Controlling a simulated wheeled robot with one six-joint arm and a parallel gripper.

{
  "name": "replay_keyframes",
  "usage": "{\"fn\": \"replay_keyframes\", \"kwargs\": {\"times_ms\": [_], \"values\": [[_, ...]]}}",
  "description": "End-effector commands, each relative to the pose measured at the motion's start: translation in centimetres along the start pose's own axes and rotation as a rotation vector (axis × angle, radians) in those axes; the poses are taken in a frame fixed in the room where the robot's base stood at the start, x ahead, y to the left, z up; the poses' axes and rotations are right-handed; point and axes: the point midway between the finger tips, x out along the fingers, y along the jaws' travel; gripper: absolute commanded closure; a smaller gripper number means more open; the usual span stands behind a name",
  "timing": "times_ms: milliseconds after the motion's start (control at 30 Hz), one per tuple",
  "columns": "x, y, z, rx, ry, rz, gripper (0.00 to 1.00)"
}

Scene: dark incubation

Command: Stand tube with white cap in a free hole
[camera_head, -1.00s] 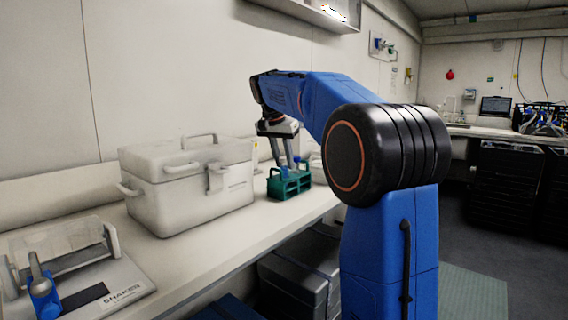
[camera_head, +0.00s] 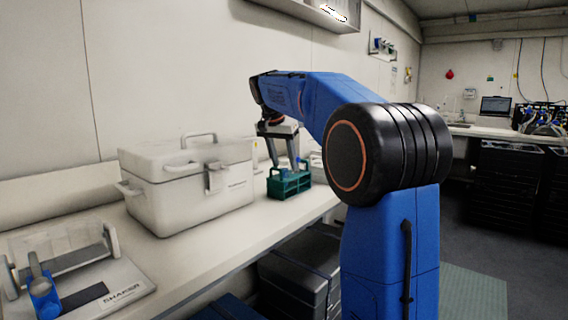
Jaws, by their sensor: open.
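A green tube rack (camera_head: 288,184) stands on the white bench, to the right of the white cool box. My gripper (camera_head: 284,163) points down just above the rack, its fingers open and apart. A small blue thing (camera_head: 301,160) shows at the rack, close to the right finger; I cannot tell what it is at this size. I cannot make out the tube with the white cap. My fingers and the rack's front wall hide part of the rack's holes.
A white cool box (camera_head: 190,180) with a handle stands left of the rack. A shaker (camera_head: 75,270) sits at the bench's front left. A pale object (camera_head: 316,163) stands behind the rack at the right. Dark cases (camera_head: 300,272) lie below the bench.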

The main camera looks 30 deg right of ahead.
Motion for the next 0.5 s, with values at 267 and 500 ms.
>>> {"fn": "replay_keyframes", "kwargs": {"times_ms": [267,500], "values": [[-4.8,0.0,0.0,0.0,0.002,-0.002,0.55],[-9.1,0.0,0.0,0.0,0.001,-0.001,0.55]]}}
